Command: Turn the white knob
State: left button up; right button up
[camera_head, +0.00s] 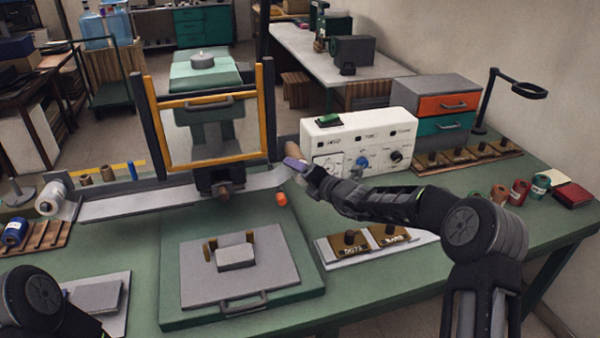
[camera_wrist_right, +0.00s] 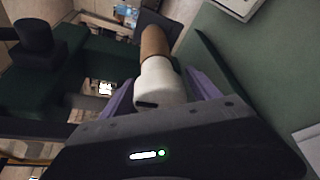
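In the right wrist view a white knob (camera_wrist_right: 160,84), a short cylinder with a dark slot mark, lies between the purple fingers of my right gripper (camera_wrist_right: 160,92). A brown cylinder (camera_wrist_right: 154,42) continues beyond it. The fingers lie along both sides of the knob; whether they press on it I cannot tell. In the head view my right gripper (camera_head: 294,166) is beside the left end of the white control box, where a brown piece (camera_head: 291,150) shows; the gripper hides the white knob there. Only part of my left arm shows at lower left, and its gripper is out of view.
The white control box (camera_head: 352,128) carries a blue knob (camera_head: 362,162) and a black knob (camera_head: 397,157). A yellow-framed screen (camera_head: 214,157) stands left of the gripper. Labelled brown blocks (camera_head: 350,245) sit below the right arm.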

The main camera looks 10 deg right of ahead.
jog(key=c, duration=1.2)
